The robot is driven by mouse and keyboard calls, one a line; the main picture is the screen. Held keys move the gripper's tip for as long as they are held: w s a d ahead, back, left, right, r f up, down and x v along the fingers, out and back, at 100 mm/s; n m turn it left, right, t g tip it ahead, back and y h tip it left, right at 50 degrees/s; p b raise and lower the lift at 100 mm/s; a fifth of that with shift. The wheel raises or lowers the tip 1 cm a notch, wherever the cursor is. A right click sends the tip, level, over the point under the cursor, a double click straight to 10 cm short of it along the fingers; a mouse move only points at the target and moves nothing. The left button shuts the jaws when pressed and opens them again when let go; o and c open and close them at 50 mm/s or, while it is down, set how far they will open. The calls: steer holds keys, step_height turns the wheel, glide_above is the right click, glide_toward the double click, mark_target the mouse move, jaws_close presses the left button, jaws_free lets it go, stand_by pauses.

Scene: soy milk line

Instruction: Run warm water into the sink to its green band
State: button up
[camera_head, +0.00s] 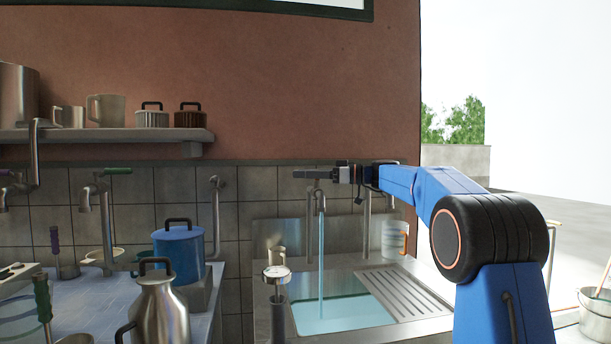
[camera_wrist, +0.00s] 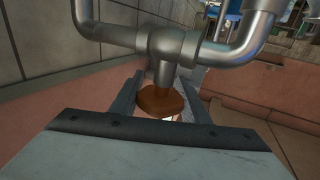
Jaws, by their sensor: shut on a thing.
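The sink (camera_head: 290,325) is in the lower middle of the head view, with pale blue-green water (camera_head: 345,315) in it. A blue stream of water (camera_head: 322,260) falls from the tap spout (camera_head: 317,190) into it. My gripper (camera_head: 325,174) is at the top of the tap, against the tiled wall. In the wrist view, my gripper (camera_wrist: 162,98) is shut on a brown tap knob (camera_wrist: 160,103), below branching steel pipes (camera_wrist: 175,45). I cannot make out the green band or the water's exact level against it.
A ribbed drainboard (camera_head: 405,290) lies right of the water, with a glass mug (camera_head: 394,238) behind it. A round dial (camera_head: 277,272) stands at the sink's left. A blue pot (camera_head: 180,255) and steel jug (camera_head: 158,310) stand further left. A shelf (camera_head: 100,137) is above.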

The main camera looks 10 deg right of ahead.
stand_by(0.3)
steer(key=o, duration=1)
step_height(320, 180, up, 10)
